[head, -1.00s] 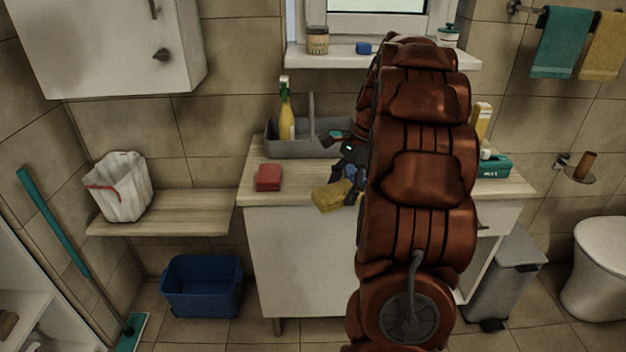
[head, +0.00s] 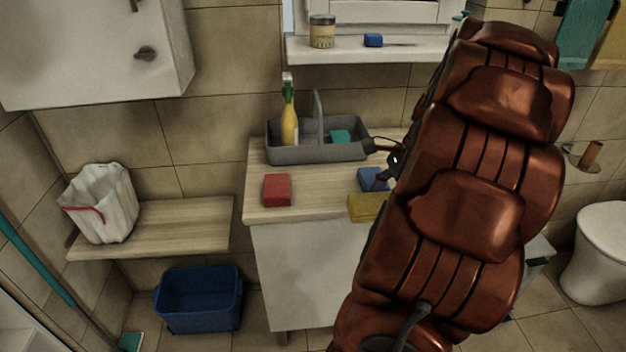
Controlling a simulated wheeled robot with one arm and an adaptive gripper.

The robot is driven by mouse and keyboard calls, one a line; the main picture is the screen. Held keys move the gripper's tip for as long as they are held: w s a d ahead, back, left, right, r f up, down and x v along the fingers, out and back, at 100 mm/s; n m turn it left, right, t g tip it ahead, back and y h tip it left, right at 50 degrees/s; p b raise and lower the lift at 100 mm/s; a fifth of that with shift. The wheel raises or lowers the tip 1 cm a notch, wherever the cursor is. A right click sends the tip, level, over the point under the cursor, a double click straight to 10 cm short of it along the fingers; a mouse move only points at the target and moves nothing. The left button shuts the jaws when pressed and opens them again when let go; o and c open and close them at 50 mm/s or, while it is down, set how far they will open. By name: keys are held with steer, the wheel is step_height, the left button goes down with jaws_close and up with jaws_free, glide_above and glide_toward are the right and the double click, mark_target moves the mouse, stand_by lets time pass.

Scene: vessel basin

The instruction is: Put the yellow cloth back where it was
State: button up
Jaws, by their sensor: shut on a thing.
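The yellow cloth (head: 365,207) is a folded block at the counter's front edge, partly hidden behind my arm. My gripper (head: 384,180) is mostly hidden by my arm; a dark part of it shows above the cloth. It is shut on the yellow cloth. Whether the cloth touches the counter I cannot tell. A blue piece (head: 371,179) shows just above the cloth, beside the gripper. Another yellow cloth (head: 613,45) hangs at the top right, beside a teal one (head: 583,32).
On the counter (head: 318,188) are a red sponge (head: 277,190) and a grey caddy (head: 318,153) with a yellow bottle (head: 289,122). A wooden shelf (head: 180,226) with a white bag is at left, a blue tub (head: 199,300) below. My arm hides the counter's right side.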

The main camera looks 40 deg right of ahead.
steer(key=p, duration=0.2)
glide_above(329, 190)
steer(key=shift+s+d+f, duration=0.3)
steer(key=shift+d+f, duration=0.15)
steer(key=shift+f, duration=0.3)
steer(key=shift+f+p, duration=0.3)
steer(key=shift+f, duration=1.45)
steer(key=shift+f, duration=0.15)
steer(key=o, duration=1.1)
steer(key=b+v, duration=0.1)
steer(key=v, duration=1.1)
